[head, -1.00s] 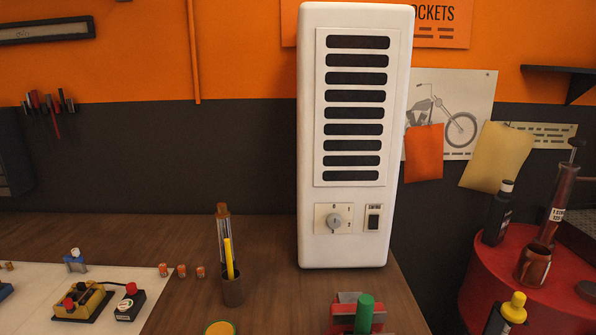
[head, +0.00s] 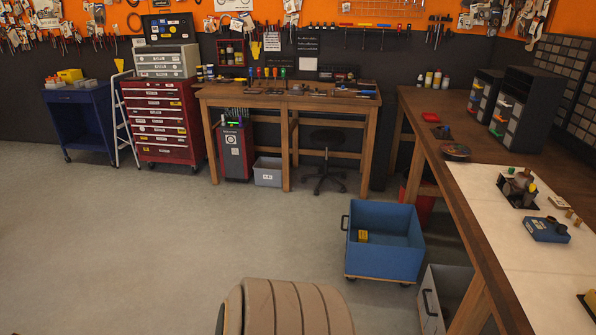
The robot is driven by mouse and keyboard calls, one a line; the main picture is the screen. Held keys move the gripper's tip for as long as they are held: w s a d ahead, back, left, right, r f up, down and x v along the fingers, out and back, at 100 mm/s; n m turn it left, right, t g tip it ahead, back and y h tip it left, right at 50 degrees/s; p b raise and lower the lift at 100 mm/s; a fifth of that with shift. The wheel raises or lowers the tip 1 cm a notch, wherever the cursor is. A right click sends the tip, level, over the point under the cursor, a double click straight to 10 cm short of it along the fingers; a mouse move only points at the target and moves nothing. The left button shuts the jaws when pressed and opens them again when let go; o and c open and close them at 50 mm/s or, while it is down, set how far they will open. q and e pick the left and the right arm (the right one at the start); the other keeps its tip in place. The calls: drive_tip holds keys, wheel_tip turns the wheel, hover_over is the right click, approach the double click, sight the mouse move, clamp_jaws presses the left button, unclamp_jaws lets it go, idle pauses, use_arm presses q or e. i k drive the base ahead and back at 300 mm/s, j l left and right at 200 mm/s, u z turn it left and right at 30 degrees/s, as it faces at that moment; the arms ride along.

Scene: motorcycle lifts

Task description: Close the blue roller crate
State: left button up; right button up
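The blue roller crate (head: 385,262) stands on the floor in the head view, right of centre, beside the long workbench. Its top is open and I see into it. A small yellow item (head: 363,236) shows inside, against its left side. A dark handle sticks out at its left end, and small casters show under its base. No separate lid can be made out. Neither of my grippers is in view.
A ribbed brown seat-like thing (head: 285,308) stands at the bottom centre, in front of the crate. The long workbench (head: 455,200) runs along the right, with a grey bin (head: 448,290) below it. A red tool cabinet (head: 162,125) and a wooden bench (head: 285,98) stand at the back. The floor at left is clear.

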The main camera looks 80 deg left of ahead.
sight(395, 250)
drive_tip(key=j+u, duration=0.3)
drive_tip(key=u, duration=0.15)
drive_tip(key=j+u, duration=0.3)
drive_tip(key=u, duration=0.2)
drive_tip(key=j+u, duration=0.3)
drive_tip(key=u, duration=0.15)
drive_tip(key=i+j+u, duration=0.15)
drive_tip(key=u, duration=0.35)
drive_tip(key=i+j, duration=0.15)
drive_tip(key=j, duration=0.15)
drive_tip(key=i+j, duration=0.25)
drive_tip(key=j, duration=0.3)
drive_tip(key=i+z, duration=0.1)
drive_tip(key=z, duration=0.25)
drive_tip(key=i+j+z, duration=0.1)
drive_tip(key=z, duration=0.2)
